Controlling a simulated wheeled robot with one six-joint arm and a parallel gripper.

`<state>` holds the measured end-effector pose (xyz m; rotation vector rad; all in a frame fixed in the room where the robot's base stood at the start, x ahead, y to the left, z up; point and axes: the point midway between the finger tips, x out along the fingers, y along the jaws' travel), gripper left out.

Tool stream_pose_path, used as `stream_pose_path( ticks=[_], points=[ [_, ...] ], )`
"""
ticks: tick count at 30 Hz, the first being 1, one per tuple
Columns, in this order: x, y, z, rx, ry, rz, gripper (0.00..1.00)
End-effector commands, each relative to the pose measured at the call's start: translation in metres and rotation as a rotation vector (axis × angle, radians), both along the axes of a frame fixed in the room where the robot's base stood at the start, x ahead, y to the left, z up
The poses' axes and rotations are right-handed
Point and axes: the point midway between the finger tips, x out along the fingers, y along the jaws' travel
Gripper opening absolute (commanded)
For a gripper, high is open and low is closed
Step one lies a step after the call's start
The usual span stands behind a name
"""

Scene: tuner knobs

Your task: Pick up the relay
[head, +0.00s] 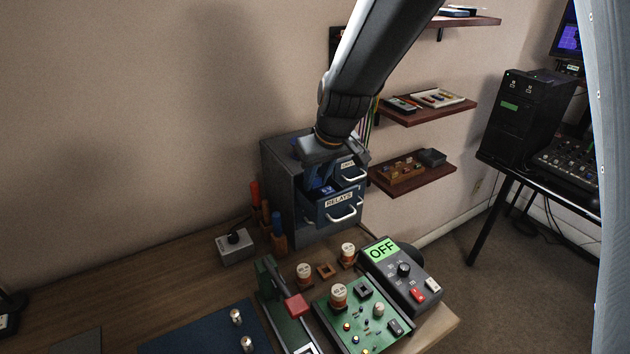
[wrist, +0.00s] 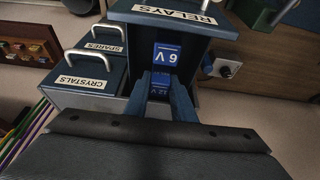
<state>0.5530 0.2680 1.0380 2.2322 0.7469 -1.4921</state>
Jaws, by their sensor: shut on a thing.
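The relays drawer (wrist: 185,12) of the dark blue cabinet (head: 283,190) is open. In the wrist view it holds a blue relay marked 6 V (wrist: 166,54) and a blue relay marked 12 V (wrist: 160,79), nearer to me. My gripper (wrist: 162,82) reaches down into the drawer with a finger on each side of the 12 V relay and is shut on it. In the head view my gripper (head: 319,180) is over the open drawer, and the relay between its fingers cannot be made out.
Screwdrivers (head: 265,212) and a grey box (head: 236,250) stand left of the cabinet. A green circuit board (head: 352,315) and a control box reading OFF (head: 405,275) lie in front.

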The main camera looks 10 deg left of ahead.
Motion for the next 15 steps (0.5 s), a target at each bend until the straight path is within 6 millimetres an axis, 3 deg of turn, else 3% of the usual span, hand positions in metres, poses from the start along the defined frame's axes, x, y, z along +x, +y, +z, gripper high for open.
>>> stream_pose_path(
  ticks=[3, 15],
  points=[
    [0.0007, -0.0011, 0.0070, 0.001, -0.002, -0.002, 0.01],
    [0.0007, -0.0020, 0.0017, 0.040, -0.052, -0.001, 0.01]
  ],
)
